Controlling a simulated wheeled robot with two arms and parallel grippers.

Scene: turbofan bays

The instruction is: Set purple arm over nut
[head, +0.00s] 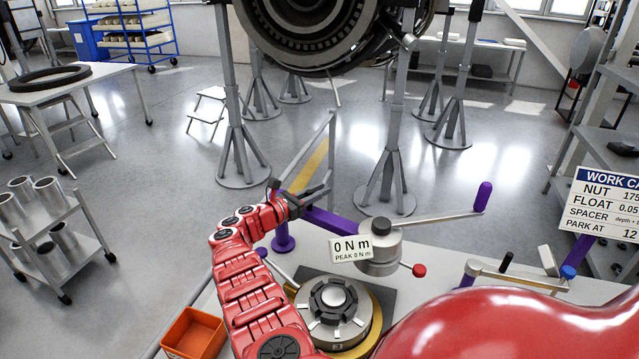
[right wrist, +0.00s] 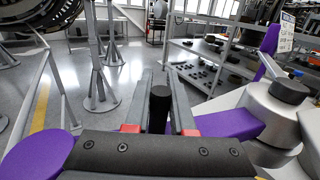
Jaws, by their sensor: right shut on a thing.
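The purple arm (head: 334,222) runs from a purple post (head: 284,238) at the bench's far edge to a grey drum head (head: 380,245) with a crank and purple handle (head: 482,197). It also shows in the right wrist view (right wrist: 229,122). My right gripper (head: 312,198) is at the purple arm, shut on an upright black peg (right wrist: 160,108) between its fingers. The nut (head: 333,297), a dark notched ring, sits on a round silver fixture nearer me. The drum head stands beyond and right of it, not over it. My left gripper is out of view.
An orange bin (head: 195,332) is at the bench's left. A torque sign (head: 351,249) reads 0 N m. A red knob (head: 419,270) sticks out from the drum head. A work card (head: 603,203) stands at the right. A turbofan (head: 335,35) hangs beyond the bench.

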